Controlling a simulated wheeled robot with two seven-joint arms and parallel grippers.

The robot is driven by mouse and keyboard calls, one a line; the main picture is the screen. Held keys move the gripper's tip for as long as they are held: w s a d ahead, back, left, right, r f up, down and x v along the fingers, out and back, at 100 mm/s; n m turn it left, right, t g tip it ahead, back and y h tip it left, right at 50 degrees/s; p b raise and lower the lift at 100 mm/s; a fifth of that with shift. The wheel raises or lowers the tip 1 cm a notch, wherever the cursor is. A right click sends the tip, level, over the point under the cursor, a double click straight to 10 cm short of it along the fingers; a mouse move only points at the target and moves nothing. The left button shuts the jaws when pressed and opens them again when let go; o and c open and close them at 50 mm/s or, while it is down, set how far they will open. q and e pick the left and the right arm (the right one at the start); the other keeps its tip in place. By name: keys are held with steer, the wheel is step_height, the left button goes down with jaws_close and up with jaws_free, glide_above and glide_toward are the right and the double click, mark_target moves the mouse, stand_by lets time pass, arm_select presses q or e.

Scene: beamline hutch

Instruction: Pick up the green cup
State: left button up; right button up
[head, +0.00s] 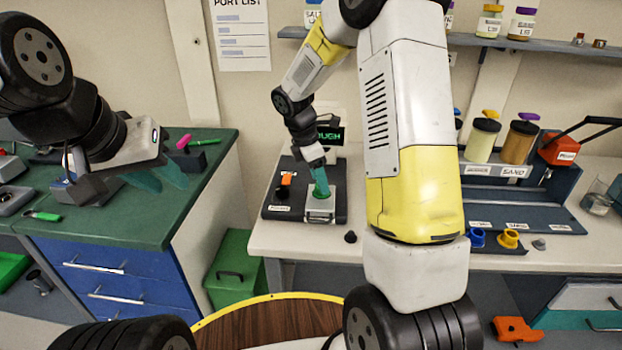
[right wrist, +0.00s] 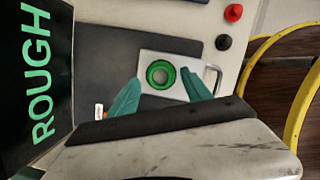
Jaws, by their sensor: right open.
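The green cup shows in the right wrist view (right wrist: 160,74) as a green ring with a pale centre, seen from above. It sits on a white plate with a handle (right wrist: 207,75). In the head view its green rim (head: 320,195) shows low at the fingers. My right gripper (head: 319,183) points down over it. In the right wrist view its teal fingers (right wrist: 160,76) are open, one on each side of the cup, with gaps; contact is not visible. My left gripper (head: 164,178) is open and empty over the green-topped bench at the left.
A dark board (head: 275,205) lies under the plate, with a ROUGH display (head: 330,134) behind. A black knob (head: 350,237) stands near the bench's front edge. Blue (head: 477,238) and yellow (head: 509,238) cups stand right. A rack holds jars (head: 482,140). A green bin (head: 234,270) stands below.

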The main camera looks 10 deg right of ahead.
steer(key=shift+x, duration=0.8)
jaws_close()
steer(key=shift+r, duration=0.1)
steer(key=shift+r, duration=0.5)
steer(key=r, duration=0.1)
steer(key=s+r, duration=0.1)
steer(key=shift+a+r, duration=0.15)
steer(key=shift+r, duration=0.15)
steer(key=s+a+r, duration=0.1)
steer(key=s+a, duration=0.3)
steer(key=s, duration=1)
steer(key=shift+s+r, duration=0.15)
steer(key=shift+s, duration=0.15)
